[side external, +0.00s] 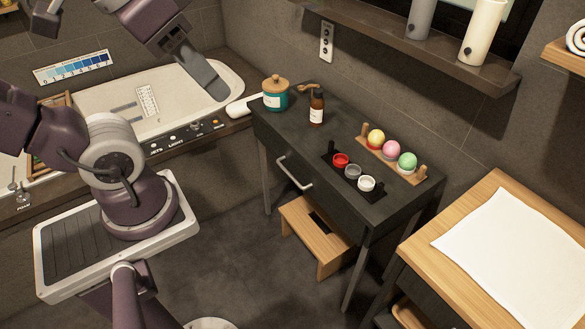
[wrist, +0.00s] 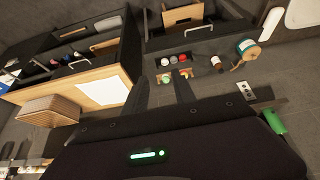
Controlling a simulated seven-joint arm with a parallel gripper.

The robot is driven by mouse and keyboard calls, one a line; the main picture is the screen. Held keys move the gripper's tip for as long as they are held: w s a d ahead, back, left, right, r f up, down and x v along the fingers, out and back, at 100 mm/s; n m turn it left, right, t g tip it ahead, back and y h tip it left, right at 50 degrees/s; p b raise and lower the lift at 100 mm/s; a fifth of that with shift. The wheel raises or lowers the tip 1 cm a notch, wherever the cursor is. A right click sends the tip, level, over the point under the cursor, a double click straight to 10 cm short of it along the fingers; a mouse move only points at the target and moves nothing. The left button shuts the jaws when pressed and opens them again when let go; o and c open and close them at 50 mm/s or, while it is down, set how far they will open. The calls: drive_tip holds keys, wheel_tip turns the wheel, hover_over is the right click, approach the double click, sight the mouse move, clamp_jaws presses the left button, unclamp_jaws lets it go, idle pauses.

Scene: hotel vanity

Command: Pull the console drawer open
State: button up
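The dark console (side external: 262,128) stands against the wall in the side view. Its drawer has a pale bar handle (side external: 294,173) on the front, and the drawer looks flush with the console. In the wrist view the handle (wrist: 187,23) shows near the top, beyond my fingers. My gripper (side external: 212,82) is high over the white basin, left of and well apart from the handle. In the wrist view my gripper (wrist: 162,92) shows two dark fingers spread apart with nothing between them.
On the console stand a teal jar (side external: 275,95), an amber bottle (side external: 317,108), small cups and colored balls on a wooden rack (side external: 412,176). A wooden step stool (side external: 318,238) sits below the drawer. A wood-topped cabinet (side external: 425,240) stands right. A shelf (side external: 400,45) overhangs behind.

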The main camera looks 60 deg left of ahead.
drive_tip(key=w+a+r+n+g, duration=0.1)
drive_tip(key=w+a+r+n, duration=0.15)
drive_tip(key=w, duration=0.25)
drive_tip(key=w+a+r+n, duration=0.2)
drive_tip(key=w+n, duration=0.2)
drive_tip(key=w, duration=0.2)
drive_tip(key=n+g, duration=0.2)
drive_tip(key=n, duration=0.9)
hover_over(288, 172)
drive_tip(key=s, duration=0.2)
drive_tip(key=s+x, duration=0.1)
drive_tip(key=x, duration=0.3)
drive_tip(key=shift+n, duration=0.25)
drive_tip(key=s+x, duration=0.3)
drive_tip(key=x, duration=1.4)
drive_tip(key=s+f+x, duration=0.1)
drive_tip(key=s+x, duration=0.2)
drive_tip(key=x, duration=1.5)
drive_tip(key=s+f+x, duration=0.1)
drive_tip(key=s+x, duration=0.3)
drive_tip(key=x, duration=1.3)
drive_tip(key=shift+f, duration=0.55)
clamp_jaws()
drive_tip(key=shift+r, duration=0.1)
